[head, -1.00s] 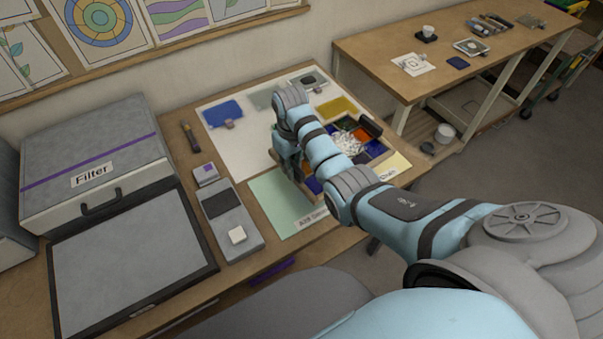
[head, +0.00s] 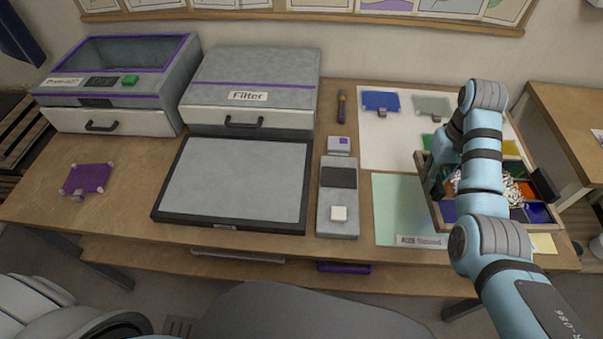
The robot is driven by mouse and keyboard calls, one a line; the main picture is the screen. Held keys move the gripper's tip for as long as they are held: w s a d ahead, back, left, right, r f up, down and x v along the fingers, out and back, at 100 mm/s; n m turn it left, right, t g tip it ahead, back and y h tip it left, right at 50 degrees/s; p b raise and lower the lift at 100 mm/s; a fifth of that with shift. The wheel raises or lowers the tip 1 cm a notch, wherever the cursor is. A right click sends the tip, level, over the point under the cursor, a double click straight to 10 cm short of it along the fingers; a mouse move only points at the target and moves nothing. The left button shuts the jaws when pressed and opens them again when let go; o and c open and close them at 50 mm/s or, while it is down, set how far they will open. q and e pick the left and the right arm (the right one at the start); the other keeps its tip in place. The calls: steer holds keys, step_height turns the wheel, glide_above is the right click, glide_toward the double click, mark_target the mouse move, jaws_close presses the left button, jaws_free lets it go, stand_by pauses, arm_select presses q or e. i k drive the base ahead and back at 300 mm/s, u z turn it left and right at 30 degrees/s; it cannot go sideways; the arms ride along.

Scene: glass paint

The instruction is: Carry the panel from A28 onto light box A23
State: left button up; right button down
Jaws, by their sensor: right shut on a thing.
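A wooden frame (head: 443,213) with coloured and white pieces in compartments lies at the right of the table; it may be the panel. It has a dark grip (head: 545,185) on its right side. It overlaps a pale green mat (head: 395,205) with a label (head: 421,241), apparently A28. My right gripper (head: 437,190) points down at the frame's left side and is shut there; the arm hides part of the contact. A light box (head: 235,175), grey with a black border, lies left of centre, bare; its label is unreadable. My left gripper is not in view.
Between light box and mat lie a grey device (head: 338,195) and a small box (head: 339,145). A Filter case (head: 250,85) and another grey machine (head: 120,80) stand behind. A purple piece (head: 88,179) lies far left. Blue glass (head: 380,101) lies on white paper behind the mat.

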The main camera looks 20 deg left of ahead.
mark_target(235, 183)
steer(key=k, duration=0.35)
steer(key=u, duration=3.65)
steer(key=k, duration=2.05)
steer(key=z, duration=0.8)
